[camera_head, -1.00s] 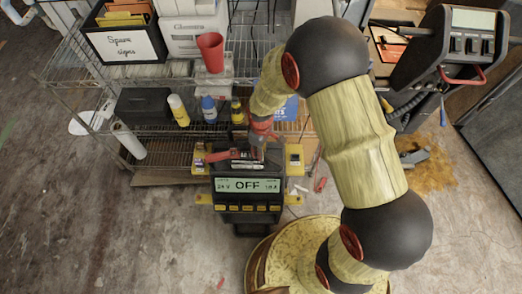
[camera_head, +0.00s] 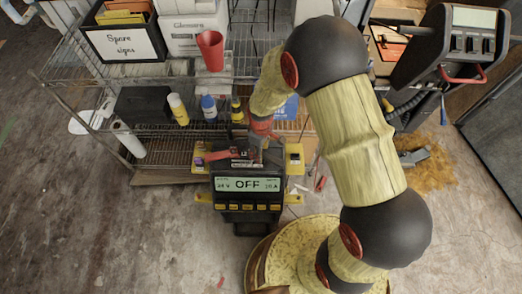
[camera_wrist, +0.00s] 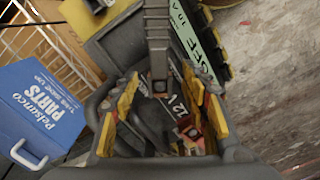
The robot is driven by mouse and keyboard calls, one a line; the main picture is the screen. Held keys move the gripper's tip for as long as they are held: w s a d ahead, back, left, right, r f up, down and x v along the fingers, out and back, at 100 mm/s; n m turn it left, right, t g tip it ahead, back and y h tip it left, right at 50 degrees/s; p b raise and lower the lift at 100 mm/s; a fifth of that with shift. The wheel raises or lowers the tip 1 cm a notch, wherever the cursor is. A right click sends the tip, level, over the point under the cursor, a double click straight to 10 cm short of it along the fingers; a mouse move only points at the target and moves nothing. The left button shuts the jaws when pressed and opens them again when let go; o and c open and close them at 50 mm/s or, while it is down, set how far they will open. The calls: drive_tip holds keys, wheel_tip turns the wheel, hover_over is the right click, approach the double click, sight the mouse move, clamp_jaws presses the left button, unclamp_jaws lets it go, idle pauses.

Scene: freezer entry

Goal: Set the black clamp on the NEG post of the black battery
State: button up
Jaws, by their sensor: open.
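The charger (camera_head: 247,187), with its display reading OFF, stands upright on the floor in the head view. Just behind it, the black battery's top, lettered "12 V" (camera_wrist: 180,106), shows between my fingers in the wrist view. My gripper (camera_head: 260,140) is over the battery, and in the wrist view its yellow-padded fingers (camera_wrist: 162,112) are apart. A red clamp (camera_head: 218,155) lies at the battery's left in the head view. Dark shapes between my fingers may include the black clamp, but I cannot make out its outline. My gripper and the dark parts hide the NEG post.
A wire shelf (camera_head: 160,150) stands behind, with several bottles, a red cup (camera_head: 210,50) and a sign box (camera_head: 122,42). A blue parts box (camera_wrist: 42,115) is at left in the wrist view. Another device (camera_head: 445,48) stands at right. The floor at left is clear.

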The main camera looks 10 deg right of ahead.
wheel_tip(320, 180, up, 12)
idle(0.5)
idle(0.4)
drive_tip(key=s+d+r+m+t, duration=0.2)
drive_tip(key=s+r, duration=0.4)
drive_tip(key=r, duration=0.3)
drive_tip(key=s+d+r+m+t, duration=0.1)
drive_tip(key=s+d+r+m, duration=0.3)
drive_tip(key=r, duration=0.5)
drive_tip(key=s+d+r+m+t, duration=0.2)
drive_tip(key=s+d+r+m, duration=0.1)
drive_tip(key=s+r, duration=0.5)
drive_tip(key=shift+d+r+m+t, duration=0.3)
drive_tip(key=shift+d+r+m, duration=0.1)
drive_tip(key=shift+r, duration=0.2)
